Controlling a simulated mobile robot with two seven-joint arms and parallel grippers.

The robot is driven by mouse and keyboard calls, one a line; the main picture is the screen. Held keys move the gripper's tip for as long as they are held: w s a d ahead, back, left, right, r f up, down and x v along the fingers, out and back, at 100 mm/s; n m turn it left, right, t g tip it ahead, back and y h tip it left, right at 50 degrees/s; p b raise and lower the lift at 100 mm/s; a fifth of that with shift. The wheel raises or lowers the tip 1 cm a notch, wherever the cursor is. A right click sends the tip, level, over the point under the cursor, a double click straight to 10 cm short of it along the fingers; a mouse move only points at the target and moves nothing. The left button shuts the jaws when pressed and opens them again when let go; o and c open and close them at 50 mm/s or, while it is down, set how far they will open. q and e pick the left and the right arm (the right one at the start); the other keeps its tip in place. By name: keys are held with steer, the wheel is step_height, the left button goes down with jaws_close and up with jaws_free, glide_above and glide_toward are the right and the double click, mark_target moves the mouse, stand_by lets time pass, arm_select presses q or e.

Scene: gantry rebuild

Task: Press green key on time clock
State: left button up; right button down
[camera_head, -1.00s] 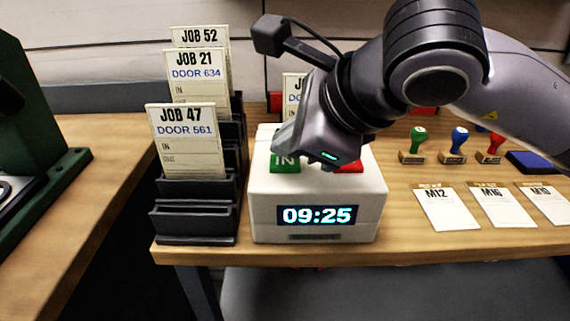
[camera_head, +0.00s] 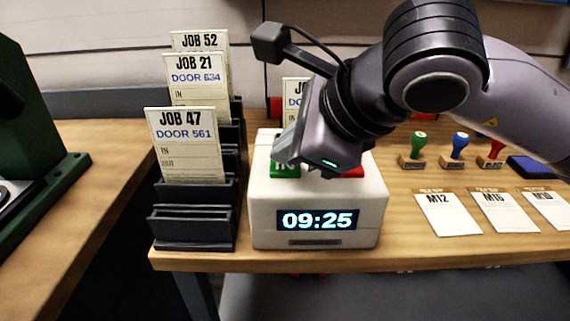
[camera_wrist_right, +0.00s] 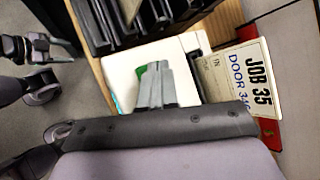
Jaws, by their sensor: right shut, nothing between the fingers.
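The time clock (camera_head: 330,195) is a white box on the wooden bench, its display reading 09:25. Its green key (camera_head: 284,171), marked IN, is on the top at the left, and a red key (camera_head: 352,171) is to the right. My right gripper (camera_head: 283,158) is shut and empty, fingertips pointing down at the green key and covering part of its label. In the right wrist view the closed fingers (camera_wrist_right: 156,78) overlap the green key (camera_wrist_right: 147,70), of which a small part shows. I cannot tell whether they touch it.
A dark card rack (camera_head: 195,217) with job cards stands close left of the clock. Another card, JOB 35 (camera_wrist_right: 250,75), is behind the clock. Several stamps (camera_head: 457,150), an ink pad (camera_head: 525,166) and paper cards (camera_head: 447,212) lie to the right. A green machine (camera_head: 45,165) stands far left.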

mark_target(289, 169)
steer(key=shift+f, duration=0.2)
stand_by(0.6)
steer(key=shift+r, duration=0.85)
steer(key=shift+r+p, duration=1.15)
steer(key=shift+r, duration=1.4)
steer(key=shift+f, duration=0.1)
